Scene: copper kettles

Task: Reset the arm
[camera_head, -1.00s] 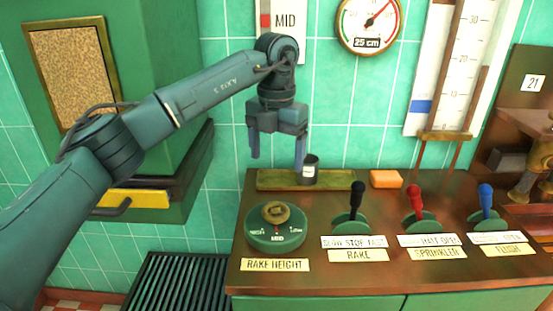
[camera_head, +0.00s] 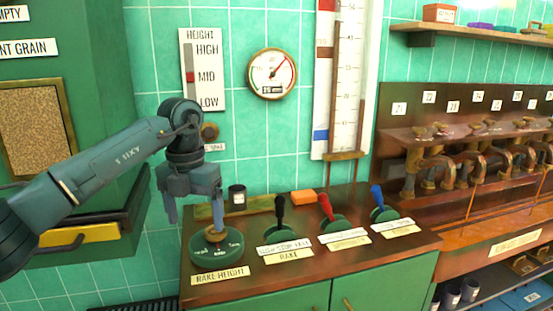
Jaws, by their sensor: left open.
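My left arm comes in from the left. Its gripper (camera_head: 194,225) points down, with its fingers apart and nothing between them. In the picture it hangs over the back left of the counter, one fingertip overlapping the green rake height dial (camera_head: 216,246) with its brass knob. I cannot tell whether it touches the knob. My right gripper is not in view.
A yellow-handled drawer (camera_head: 80,236) is at left. Brass taps (camera_head: 435,170) line the right.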

